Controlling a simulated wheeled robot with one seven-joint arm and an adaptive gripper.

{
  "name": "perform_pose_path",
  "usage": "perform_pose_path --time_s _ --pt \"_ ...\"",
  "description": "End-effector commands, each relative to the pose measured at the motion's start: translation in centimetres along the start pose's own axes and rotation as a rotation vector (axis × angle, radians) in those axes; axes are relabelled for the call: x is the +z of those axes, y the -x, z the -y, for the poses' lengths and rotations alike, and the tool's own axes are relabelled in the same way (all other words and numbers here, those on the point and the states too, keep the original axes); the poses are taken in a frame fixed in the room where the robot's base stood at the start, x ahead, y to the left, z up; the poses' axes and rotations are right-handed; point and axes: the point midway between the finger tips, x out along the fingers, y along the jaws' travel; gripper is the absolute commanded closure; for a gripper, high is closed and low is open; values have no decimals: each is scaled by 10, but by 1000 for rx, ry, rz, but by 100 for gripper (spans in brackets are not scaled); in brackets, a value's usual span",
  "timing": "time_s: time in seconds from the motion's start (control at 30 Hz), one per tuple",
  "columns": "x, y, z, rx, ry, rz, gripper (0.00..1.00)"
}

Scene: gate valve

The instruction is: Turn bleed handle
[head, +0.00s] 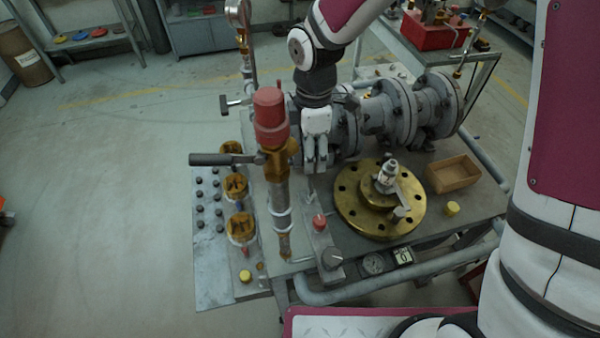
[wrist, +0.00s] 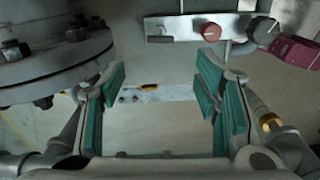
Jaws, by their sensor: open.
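A dark lever handle (head: 222,159) sticks out to the left from a brass valve body (head: 278,160) on an upright pipe with a red cap (head: 270,112). A smaller grey T-shaped handle (head: 235,103) sits further back at the left. I cannot tell for certain which one is the bleed handle. My gripper (head: 316,168) points down just right of the red-capped pipe, apart from both handles. In the wrist view my gripper (wrist: 160,88) is open with teal pads, and nothing is held between them. Neither handle can be made out there.
A flanged grey pipe (head: 385,110) runs behind my gripper. A brass flange disc (head: 350,215) and a wooden tray (head: 453,173) are on the right. A control strip (head: 322,245) with a red button (head: 319,222) is in front. Free floor lies left of the bench.

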Motion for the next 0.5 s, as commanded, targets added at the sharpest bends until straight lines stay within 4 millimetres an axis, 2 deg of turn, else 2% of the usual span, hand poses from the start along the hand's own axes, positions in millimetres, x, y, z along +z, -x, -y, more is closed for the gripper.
perform_pose_path --time_s 0.17,0.5 --pt "0 -24 2 -6 0 1 43" --pt "0 -90 2 -6 -2 2 43"
